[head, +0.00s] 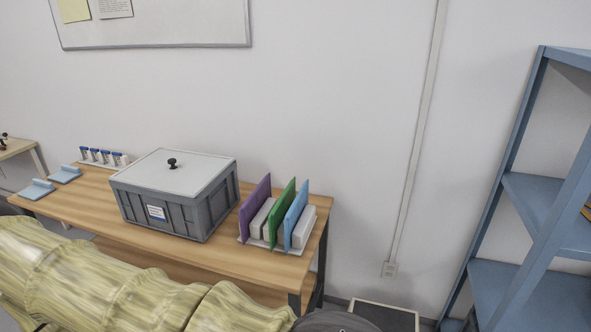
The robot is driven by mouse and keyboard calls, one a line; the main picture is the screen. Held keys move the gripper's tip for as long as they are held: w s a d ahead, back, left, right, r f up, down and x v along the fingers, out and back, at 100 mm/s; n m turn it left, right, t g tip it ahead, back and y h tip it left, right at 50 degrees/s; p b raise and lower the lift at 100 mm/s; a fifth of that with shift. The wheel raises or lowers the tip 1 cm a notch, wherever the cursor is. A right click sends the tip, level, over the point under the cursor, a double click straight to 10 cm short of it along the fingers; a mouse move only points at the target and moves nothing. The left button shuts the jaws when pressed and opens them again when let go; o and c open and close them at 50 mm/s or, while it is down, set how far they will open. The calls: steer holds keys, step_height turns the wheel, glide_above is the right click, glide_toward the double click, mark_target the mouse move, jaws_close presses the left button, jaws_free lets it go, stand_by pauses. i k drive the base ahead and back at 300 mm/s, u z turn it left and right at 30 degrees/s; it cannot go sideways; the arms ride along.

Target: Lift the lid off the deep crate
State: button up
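The deep crate (190,215) is a grey ribbed box with a small label on its front, standing on the wooden table. Its flat pale lid (200,176) lies on top and covers the opening, so the inside is hidden. A small black knob (172,163) stands up near the middle of the lid. A large yellowish arm-like shape, which seems to be mine, crosses the lower left in front of the table. My gripper cannot be made out in the head view.
Right of the crate, a rack holds purple (255,208), green and blue upright panels with pale blocks between them. Blue-capped vials (102,157) and two light-blue pieces (38,189) sit on the table's left. A blue shelf unit (540,200) stands far right.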

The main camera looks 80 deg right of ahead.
mark_target(180, 172)
steer(key=z, duration=2.15)
